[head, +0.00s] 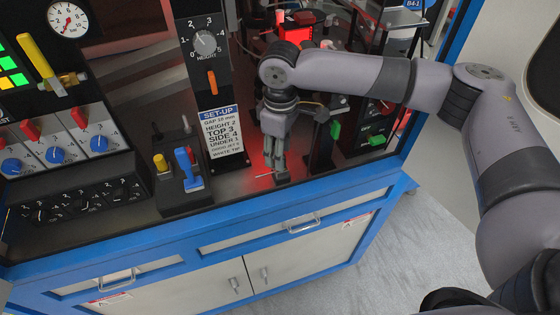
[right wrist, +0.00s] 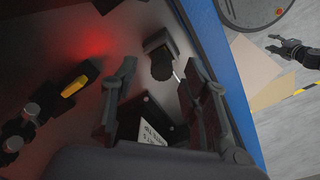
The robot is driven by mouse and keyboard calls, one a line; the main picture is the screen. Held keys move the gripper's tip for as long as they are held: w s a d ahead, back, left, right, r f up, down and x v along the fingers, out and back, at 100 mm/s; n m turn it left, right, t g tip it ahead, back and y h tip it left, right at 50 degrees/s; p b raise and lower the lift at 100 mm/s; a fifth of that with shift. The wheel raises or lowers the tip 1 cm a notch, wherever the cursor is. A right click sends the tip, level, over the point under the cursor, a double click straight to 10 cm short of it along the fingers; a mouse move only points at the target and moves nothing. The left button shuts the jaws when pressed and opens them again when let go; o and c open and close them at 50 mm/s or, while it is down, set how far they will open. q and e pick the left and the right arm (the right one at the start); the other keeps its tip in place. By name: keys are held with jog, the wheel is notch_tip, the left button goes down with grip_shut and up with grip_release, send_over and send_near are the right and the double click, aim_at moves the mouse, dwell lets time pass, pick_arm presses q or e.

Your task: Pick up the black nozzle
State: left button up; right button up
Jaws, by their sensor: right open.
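My right gripper (head: 274,170) reaches down to the front edge of the bench, right of the set-up card. In the right wrist view its two fingers (right wrist: 160,72) stand apart, open. A black cylindrical piece (right wrist: 163,66), which looks like the black nozzle, shows between and beyond the fingertips. A dark block stands against it, and a thin light tip shows beside it near the right finger. I cannot tell whether a finger touches it. In the head view the gripper mostly hides it.
The set-up card (head: 221,137) hangs on a post left of the gripper. A base with a blue lever (head: 187,165) stands further left. Green-marked fixtures (head: 377,139) stand to the right. The cabinet's blue front edge (head: 235,215) runs just below the gripper.

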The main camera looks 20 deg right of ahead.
jog(key=shift+f, duration=1.4)
jog(key=shift+c, duration=0.3)
grip_shut()
